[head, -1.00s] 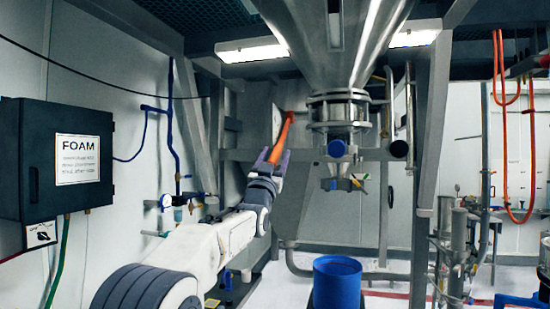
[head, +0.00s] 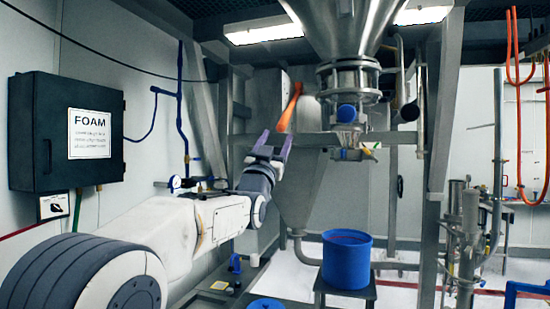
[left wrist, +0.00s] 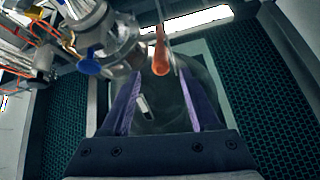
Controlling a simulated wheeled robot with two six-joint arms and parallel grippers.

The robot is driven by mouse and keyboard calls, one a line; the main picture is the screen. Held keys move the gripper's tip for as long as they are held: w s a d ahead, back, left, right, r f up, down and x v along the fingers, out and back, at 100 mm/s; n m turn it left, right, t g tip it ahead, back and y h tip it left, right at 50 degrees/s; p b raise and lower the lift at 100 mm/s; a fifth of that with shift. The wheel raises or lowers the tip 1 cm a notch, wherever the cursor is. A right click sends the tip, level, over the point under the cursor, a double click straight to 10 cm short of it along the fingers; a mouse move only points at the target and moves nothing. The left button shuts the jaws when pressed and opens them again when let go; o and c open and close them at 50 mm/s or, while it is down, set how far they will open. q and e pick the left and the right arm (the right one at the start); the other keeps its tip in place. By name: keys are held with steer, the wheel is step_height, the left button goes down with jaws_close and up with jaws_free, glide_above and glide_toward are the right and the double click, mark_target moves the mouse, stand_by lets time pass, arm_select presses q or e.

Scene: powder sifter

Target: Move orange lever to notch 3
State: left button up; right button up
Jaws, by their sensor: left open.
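The orange lever (head: 290,106) is in the head view, on the grey panel left of the steel hopper outlet, its long handle slanting down to the left. My left gripper (head: 274,144) is open with its purple fingers just below the lever's lower end. In the left wrist view the lever (left wrist: 160,50) shows beyond the fingertips of the left gripper (left wrist: 160,80), near the middle of the gap. The lever appears apart from the fingers, with nothing held between them. The notch marks cannot be made out. My right gripper is not in view.
The steel hopper (head: 345,25) with its valve stands right of the lever. A blue bucket (head: 347,262) sits on a stand below. A dark FOAM box (head: 68,150) hangs on the left wall. Grey frame posts (head: 438,120) stand at the right.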

arm_select(q)
steer(key=shift+s+a+f, duration=0.15)
steer(key=shift+s+f, duration=0.2)
steer(key=shift+s, duration=0.15)
